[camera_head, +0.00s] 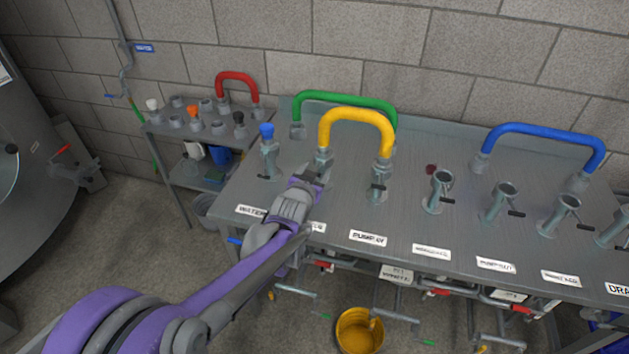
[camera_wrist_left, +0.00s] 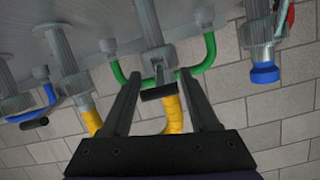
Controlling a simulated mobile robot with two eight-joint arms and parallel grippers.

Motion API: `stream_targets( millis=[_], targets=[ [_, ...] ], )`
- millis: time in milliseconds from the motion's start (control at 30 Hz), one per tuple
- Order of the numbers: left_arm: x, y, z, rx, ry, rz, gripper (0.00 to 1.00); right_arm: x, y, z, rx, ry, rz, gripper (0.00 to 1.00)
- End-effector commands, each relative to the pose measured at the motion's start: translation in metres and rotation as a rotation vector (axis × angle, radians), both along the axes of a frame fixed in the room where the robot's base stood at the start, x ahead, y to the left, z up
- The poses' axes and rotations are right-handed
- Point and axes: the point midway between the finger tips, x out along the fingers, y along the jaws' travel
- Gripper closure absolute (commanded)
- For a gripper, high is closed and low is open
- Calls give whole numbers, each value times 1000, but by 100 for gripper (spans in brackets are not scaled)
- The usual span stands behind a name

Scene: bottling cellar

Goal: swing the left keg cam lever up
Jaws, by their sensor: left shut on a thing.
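The yellow hose (camera_head: 356,115) arches between two grey couplings on the steel bench. My left gripper (camera_head: 311,176) is at the front of its left coupling (camera_head: 323,156). In the left wrist view that coupling (camera_wrist_left: 152,32) has a lever with a black grip (camera_wrist_left: 158,92), which lies between my left fingers (camera_wrist_left: 160,76). The left gripper is shut on this lever. In the head view the gripper hides most of the lever, so its exact angle is unclear there. The hose's right coupling (camera_head: 380,183) has its own dark-gripped lever. My right gripper is not in view.
A green hose (camera_head: 345,97) arches just behind the yellow one. A blue-capped coupling (camera_head: 269,152) stands left of my gripper. Several open couplings and a blue hose (camera_head: 545,131) are to the right. A yellow bucket (camera_head: 358,332) stands on the floor in front.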

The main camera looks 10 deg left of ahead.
Motion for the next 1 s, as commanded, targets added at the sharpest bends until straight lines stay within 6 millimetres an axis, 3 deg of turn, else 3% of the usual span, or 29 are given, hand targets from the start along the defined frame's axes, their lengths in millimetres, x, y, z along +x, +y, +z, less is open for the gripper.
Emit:
stream_targets(
  millis=[400,433,567,867,1000],
  targets=[
    [0,0,1,-1,17,0,100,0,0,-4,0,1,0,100],
    [0,0,1,-1,17,0,34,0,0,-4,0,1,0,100],
    [0,0,1,0,17,-1,11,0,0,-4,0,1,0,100],
    [-1,0,1,1,16,-1,10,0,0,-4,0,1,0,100],
    [-12,0,5,1,16,-1,10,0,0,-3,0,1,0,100]
  ],
)
